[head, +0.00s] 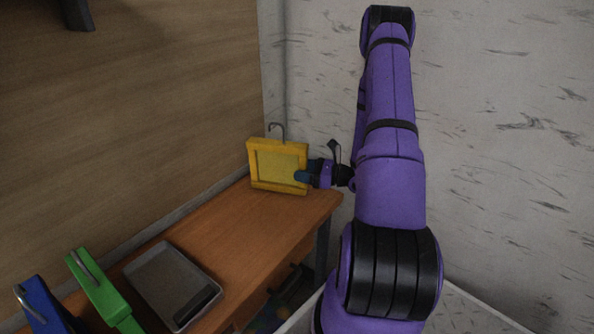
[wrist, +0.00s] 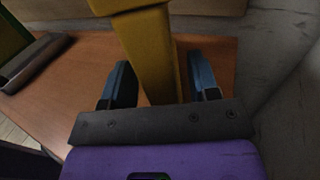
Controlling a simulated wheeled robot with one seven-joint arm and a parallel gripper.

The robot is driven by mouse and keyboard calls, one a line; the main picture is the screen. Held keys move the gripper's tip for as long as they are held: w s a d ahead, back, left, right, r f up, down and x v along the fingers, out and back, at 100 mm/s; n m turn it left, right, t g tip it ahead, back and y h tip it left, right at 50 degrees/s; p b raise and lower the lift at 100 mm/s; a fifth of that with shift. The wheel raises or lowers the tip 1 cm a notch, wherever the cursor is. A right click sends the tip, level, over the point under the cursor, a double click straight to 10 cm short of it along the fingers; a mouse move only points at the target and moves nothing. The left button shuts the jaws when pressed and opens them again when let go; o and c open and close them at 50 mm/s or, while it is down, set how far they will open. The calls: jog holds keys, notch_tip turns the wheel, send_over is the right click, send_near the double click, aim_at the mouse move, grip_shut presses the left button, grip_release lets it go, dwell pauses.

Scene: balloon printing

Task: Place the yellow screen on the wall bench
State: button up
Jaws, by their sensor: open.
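The yellow screen (head: 278,167) is a square frame with a hook on top. It stands upright at the far end of the wooden wall bench (head: 245,215), near the corner of the walls. Its lower edge appears to be at the bench top; I cannot tell exact contact. My gripper (head: 303,172) is at the screen's right edge. In the wrist view, the yellow screen's edge (wrist: 152,60) lies between the two blue fingers of my gripper (wrist: 160,85). The fingers are open, with gaps on both sides of the edge.
A grey tray (head: 172,284) lies on the nearer part of the bench. A green screen (head: 98,290) and a blue screen (head: 42,305), both with hooks, are at the lower left. The bench between tray and yellow screen is clear. A wall stands close behind.

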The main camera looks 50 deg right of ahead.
jog(key=v, duration=0.9)
jog(key=shift+s+d, duration=0.15)
jog(key=shift+s, duration=0.2)
